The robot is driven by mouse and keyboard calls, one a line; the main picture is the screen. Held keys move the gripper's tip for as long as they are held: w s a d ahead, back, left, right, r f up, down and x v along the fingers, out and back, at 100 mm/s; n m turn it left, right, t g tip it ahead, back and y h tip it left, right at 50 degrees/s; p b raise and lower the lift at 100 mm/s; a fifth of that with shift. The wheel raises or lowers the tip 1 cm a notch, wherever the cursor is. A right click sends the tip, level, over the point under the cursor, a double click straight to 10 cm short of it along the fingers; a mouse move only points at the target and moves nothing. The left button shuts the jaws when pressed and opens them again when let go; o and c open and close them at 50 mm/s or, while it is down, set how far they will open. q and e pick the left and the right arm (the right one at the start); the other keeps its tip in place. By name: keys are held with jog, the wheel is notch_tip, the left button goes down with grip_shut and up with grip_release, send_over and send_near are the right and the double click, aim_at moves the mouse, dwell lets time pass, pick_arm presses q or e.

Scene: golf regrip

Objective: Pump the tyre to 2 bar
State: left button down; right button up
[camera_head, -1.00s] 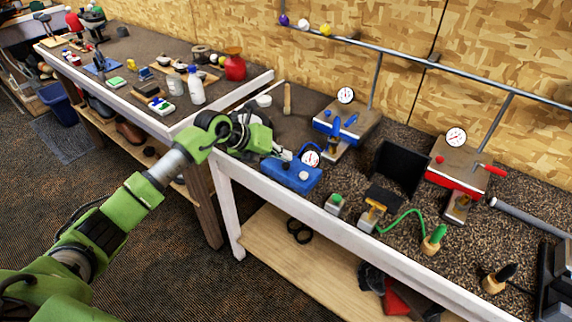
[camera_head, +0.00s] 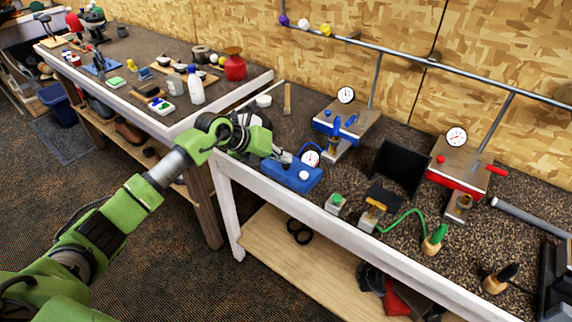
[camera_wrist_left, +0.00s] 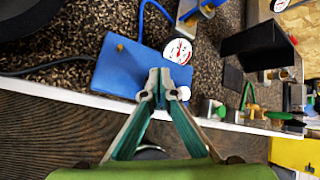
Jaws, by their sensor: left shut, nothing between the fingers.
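A blue box (camera_head: 289,176) with a round white dial gauge (camera_head: 310,158) and a white knob (camera_head: 303,175) sits near the bench's front left corner. My left gripper (camera_head: 287,157) is shut and empty, at the box's back edge beside the gauge. In the left wrist view, its closed fingertips (camera_wrist_left: 161,84) overlap the blue box (camera_wrist_left: 118,70), with the gauge (camera_wrist_left: 178,51) just beyond and the white knob (camera_wrist_left: 184,93) to the right. I cannot tell whether they touch the box. A dark rounded thing (camera_wrist_left: 28,14) at the upper left may be the tyre; only its edge shows. My right gripper is out of view.
A blue-fronted stand (camera_head: 345,122) and a red-fronted stand (camera_head: 458,172) with gauges stand farther back. A black panel (camera_head: 400,168), a green button box (camera_head: 336,203) and a green hose (camera_head: 402,218) lie to the right. A second table (camera_head: 140,105) with bottles stands left.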

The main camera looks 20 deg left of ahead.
aim_at(284, 165)
pick_arm(q)
jog(key=shift+f+b, duration=0.4)
jog(key=shift+f, duration=0.2)
dwell(0.3)
dwell(0.9)
jog(key=shift+r+p, duration=0.75)
jog(key=shift+r, duration=0.25)
notch_tip(284, 165, up, 5)
jog(key=p, duration=0.3)
jog(key=shift+p, duration=0.3)
